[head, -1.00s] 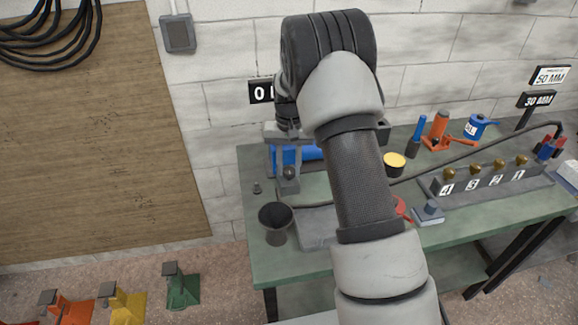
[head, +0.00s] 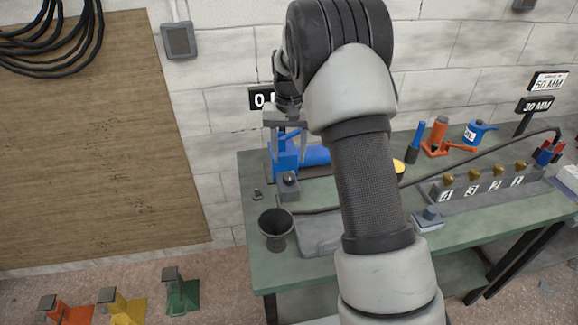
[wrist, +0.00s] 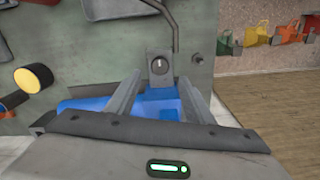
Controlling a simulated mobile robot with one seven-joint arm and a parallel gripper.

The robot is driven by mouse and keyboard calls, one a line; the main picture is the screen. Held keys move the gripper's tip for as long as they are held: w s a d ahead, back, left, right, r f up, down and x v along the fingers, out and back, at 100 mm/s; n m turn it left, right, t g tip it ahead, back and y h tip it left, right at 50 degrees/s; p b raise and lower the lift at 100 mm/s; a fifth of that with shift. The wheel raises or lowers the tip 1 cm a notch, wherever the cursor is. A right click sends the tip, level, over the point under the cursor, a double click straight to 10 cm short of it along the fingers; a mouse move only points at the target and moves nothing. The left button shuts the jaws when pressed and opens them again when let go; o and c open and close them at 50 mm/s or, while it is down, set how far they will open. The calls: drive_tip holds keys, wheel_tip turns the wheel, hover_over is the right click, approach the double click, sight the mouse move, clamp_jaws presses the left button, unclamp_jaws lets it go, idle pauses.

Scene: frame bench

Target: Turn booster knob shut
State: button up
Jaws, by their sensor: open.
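The booster is a blue unit with a block (head: 284,160) and a cylinder (head: 315,155), at the back left of the bench. Its dark round knob (head: 289,178) sits on a small grey block at the booster's front. In the wrist view the knob (wrist: 158,65) faces the camera and shows a pale pointer mark, close to upright in the picture. My gripper (head: 287,145) is above the booster, behind the knob in the head view. In the wrist view the open gripper (wrist: 160,82) has one finger on each side of the knob, with nothing held.
A dark cup (head: 276,228) and a grey tray (head: 320,235) stand at the bench's front left. A hose runs right to a valve block (head: 490,183) with several brass knobs. A yellow-topped item (head: 399,168) is partly hidden by my arm.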

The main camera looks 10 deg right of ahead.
wheel_tip(320, 180, up, 10)
drive_tip(key=shift+p, duration=0.4)
drive_tip(key=s+r+n+t+p, duration=0.1)
drive_tip(key=s+r+t+p, duration=0.3)
drive_tip(key=s+r, duration=1.25)
drive_tip(key=s+r+n+t+p, duration=0.1)
drive_tip(key=s+p, duration=0.3)
drive_tip(key=s, duration=1.2)
drive_tip(key=shift+s+a+r+n+t+p, duration=0.2)
drive_tip(key=shift+a+r+n+t+p, duration=0.1)
drive_tip(key=shift+r+n+p, duration=0.1)
